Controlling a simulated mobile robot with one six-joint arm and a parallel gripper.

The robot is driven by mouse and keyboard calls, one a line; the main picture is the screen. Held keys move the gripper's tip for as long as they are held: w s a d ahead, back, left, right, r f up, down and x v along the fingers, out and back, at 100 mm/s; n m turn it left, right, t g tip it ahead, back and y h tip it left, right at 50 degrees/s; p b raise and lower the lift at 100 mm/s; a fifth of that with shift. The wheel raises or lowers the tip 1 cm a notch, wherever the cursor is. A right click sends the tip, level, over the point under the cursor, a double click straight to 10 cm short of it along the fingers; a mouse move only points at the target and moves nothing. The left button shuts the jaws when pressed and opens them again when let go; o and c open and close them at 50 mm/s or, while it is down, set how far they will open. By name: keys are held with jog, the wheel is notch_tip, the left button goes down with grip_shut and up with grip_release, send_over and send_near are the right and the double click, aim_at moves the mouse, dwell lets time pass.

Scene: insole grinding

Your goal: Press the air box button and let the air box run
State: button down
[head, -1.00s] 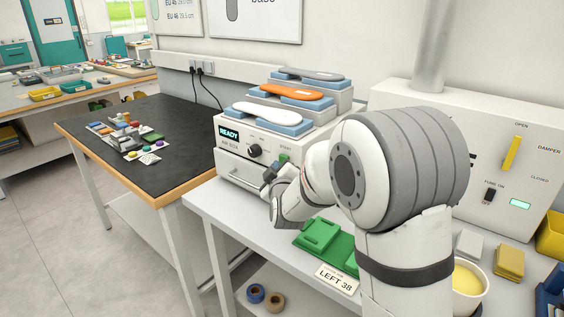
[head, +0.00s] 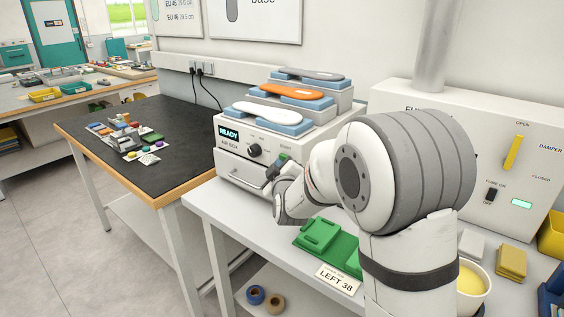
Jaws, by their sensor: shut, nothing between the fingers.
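Insoles, grey, orange (head: 291,91) and white (head: 267,114), lie on blue forms on stepped stands above the box. A green form (head: 325,242) and a LEFT 38 card (head: 337,280) lie on the bench. A fume unit (head: 480,120) stands right. A black-topped table (head: 165,115) stands left.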

jog(key=shift+w+d, duration=0.25)
jog(key=shift+w, duration=0.05)
dwell(0.4)
jog(key=shift+a, duration=0.1)
jog(key=shift+s+a+b, duration=0.5)
jog(key=shift+s+b, duration=0.05)
jog(key=shift+s, duration=0.15)
jog(key=s+a, duration=0.1)
jog(key=s, duration=0.1)
jog(key=s+a, duration=0.2)
jog(key=shift+b, duration=0.3)
dwell(0.7)
